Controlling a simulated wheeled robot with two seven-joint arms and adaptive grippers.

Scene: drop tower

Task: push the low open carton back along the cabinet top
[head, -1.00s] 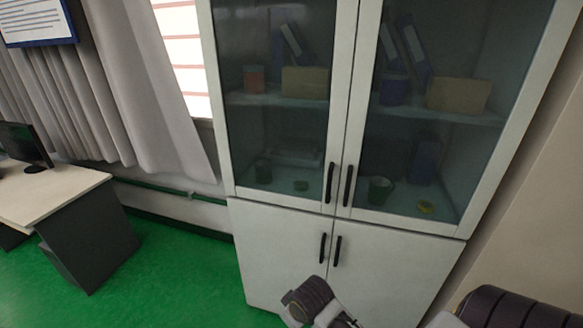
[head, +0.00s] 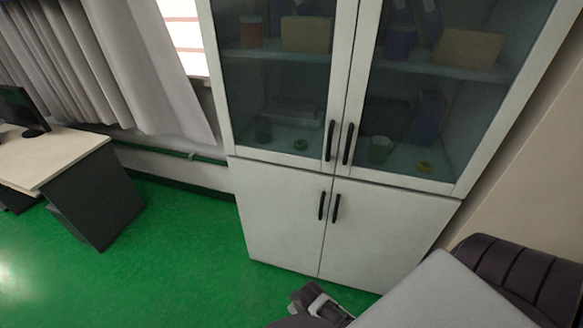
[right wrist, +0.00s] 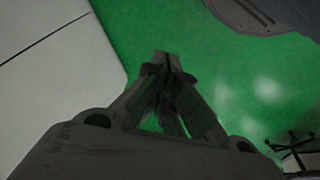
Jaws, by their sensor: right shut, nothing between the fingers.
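The low open carton is in neither view. The cabinet's top is out of the frame too. The tall white cabinet (head: 290,220) stands ahead in the head view, its glass upper doors and solid lower doors shut. My right gripper (right wrist: 168,62) shows in the right wrist view with its fingers together and empty, above green floor. It touches nothing that I can see. In the head view, parts of my arms show at the bottom and bottom right, but no fingertips are clear. My left gripper cannot be made out.
A desk (head: 50,160) with a monitor (head: 22,112) stands at the left by grey curtains (head: 100,70). Green floor (head: 170,245) is clear between desk and cabinet. In the right wrist view, a white surface (right wrist: 50,75) lies left and a dark chair base (right wrist: 295,148) lower right.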

